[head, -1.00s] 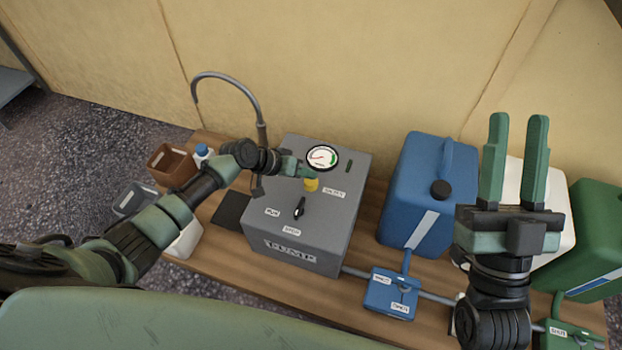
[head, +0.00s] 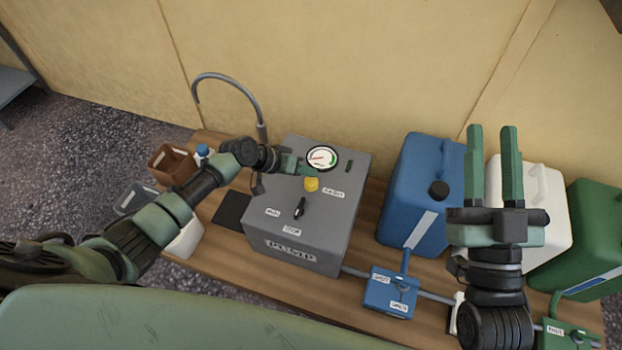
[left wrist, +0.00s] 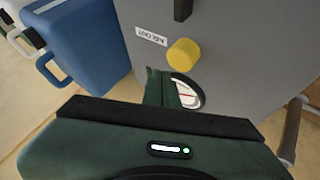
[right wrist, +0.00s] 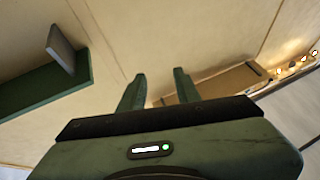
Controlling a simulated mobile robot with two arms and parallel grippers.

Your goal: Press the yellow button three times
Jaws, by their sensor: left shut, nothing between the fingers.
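The yellow button (head: 311,184) stands out from the top of the grey pump box (head: 330,215), just below a round gauge (head: 322,158). In the left wrist view the button (left wrist: 184,54) shows whole, with a small white label beside it. My left gripper (head: 300,168) is shut and empty, just off the button on the gauge side. In the left wrist view its fingertips (left wrist: 162,78) are apart from the button and partly cover the gauge (left wrist: 187,91). My right gripper (head: 491,135) is open and empty, raised at the right in front of the jugs.
A black switch (head: 299,208) sits on the box below the button. A blue jug (head: 425,185), a white jug (head: 545,205) and a green jug (head: 590,235) stand to the right. A curved pipe (head: 235,82) rises behind, and a brown container (head: 172,164) stands at left.

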